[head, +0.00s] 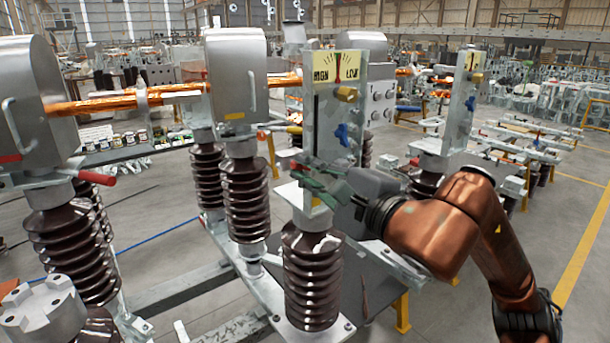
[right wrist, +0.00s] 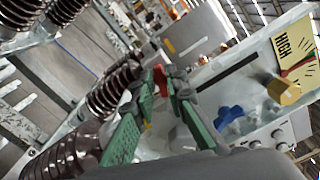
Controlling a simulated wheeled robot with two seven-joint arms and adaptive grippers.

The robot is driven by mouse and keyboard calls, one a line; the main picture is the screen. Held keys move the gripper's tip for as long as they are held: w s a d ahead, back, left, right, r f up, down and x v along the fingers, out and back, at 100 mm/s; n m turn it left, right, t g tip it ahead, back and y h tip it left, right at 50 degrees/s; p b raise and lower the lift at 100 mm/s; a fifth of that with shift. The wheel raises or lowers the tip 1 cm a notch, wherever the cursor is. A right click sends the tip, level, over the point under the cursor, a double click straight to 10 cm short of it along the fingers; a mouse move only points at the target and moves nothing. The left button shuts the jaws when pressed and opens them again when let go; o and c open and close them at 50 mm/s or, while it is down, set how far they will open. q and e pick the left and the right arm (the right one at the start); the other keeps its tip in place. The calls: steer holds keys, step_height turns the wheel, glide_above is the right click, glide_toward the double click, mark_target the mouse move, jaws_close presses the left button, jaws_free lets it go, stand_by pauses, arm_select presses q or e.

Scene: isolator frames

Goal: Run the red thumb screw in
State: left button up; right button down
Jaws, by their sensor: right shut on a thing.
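The red thumb screw (right wrist: 160,80) shows in the right wrist view as a small red piece between my fingertips. My right gripper (right wrist: 161,84), with green finger pads, is shut on it. In the head view my right gripper (head: 302,174) reaches in from the right, at the lower part of the upright metal plate (head: 322,130) above a brown ribbed insulator. The thumb screw is mostly hidden by the fingers there, and how deep it sits cannot be told. My left gripper is not in view.
The plate carries a HIGH/LOW gauge (head: 338,67), a brass knob (head: 346,94) and a blue knob (head: 342,134) above my gripper. A brown insulator (head: 312,275) stands below. Grey metal housings (head: 237,75) stand to the left.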

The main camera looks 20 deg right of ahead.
steer(key=m+b, duration=0.1)
steer(key=m, duration=0.5)
steer(key=shift+d, duration=0.1)
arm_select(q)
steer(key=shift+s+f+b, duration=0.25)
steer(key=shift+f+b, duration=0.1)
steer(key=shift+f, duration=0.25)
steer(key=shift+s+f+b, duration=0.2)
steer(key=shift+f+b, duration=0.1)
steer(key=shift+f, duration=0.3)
arm_select(e)
steer(key=m, duration=0.6)
steer(key=shift+w, duration=0.1)
steer(key=c, duration=2)
jaws_free()
steer(key=shift+d, duration=0.1)
steer(key=shift+o, duration=0.2)
steer(key=shift+r, duration=0.1)
steer(key=v, duration=1.2)
